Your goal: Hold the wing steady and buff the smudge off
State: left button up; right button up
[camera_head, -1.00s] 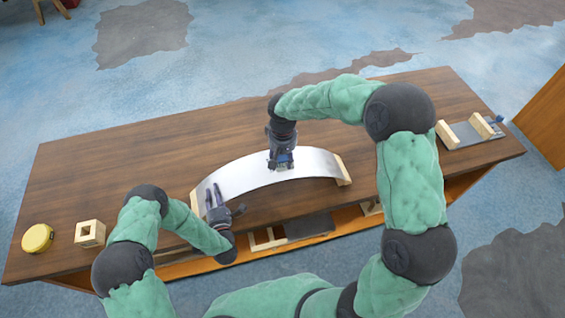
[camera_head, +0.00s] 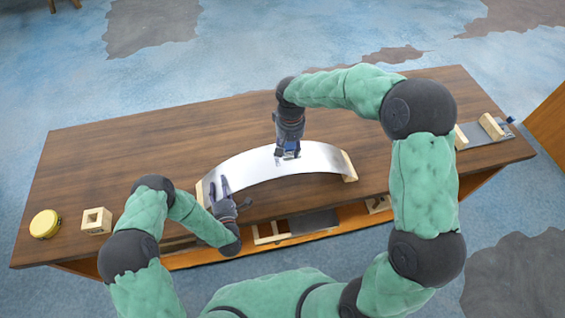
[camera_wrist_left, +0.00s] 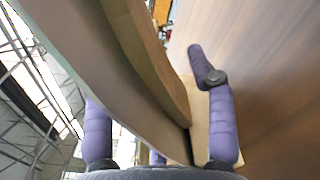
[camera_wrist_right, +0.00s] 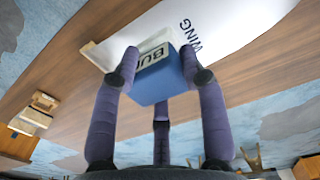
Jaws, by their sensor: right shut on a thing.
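The wing (camera_head: 250,168) is a pale, curved panel arched between wooden end pieces on the table. My left gripper (camera_head: 222,188) is at its left end. In the left wrist view, its fingers (camera_wrist_left: 160,120) stand wide apart on either side of the wing's edge (camera_wrist_left: 95,70) and a curved wooden rib (camera_wrist_left: 150,60); I cannot see firm contact. My right gripper (camera_head: 288,154) is over the middle of the wing, shut on a blue block (camera_wrist_right: 160,78) with partly hidden lettering. The block is at the wing's printed face (camera_wrist_right: 225,22), where "WING" shows. I cannot make out the smudge.
A yellow round tin (camera_head: 45,223) and a hollow wooden block (camera_head: 96,220) stand at the table's left end. A grey plate with wooden blocks (camera_head: 490,127) is at the right end. Frame pieces lie on a shelf (camera_head: 270,240) below the front edge. The back of the table (camera_head: 170,135) is clear.

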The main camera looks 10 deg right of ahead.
pick_arm(q)
jog(key=shift+w+r, duration=0.1)
jog(key=shift+r, duration=0.05)
jog(key=s, duration=1.2)
dwell(0.3)
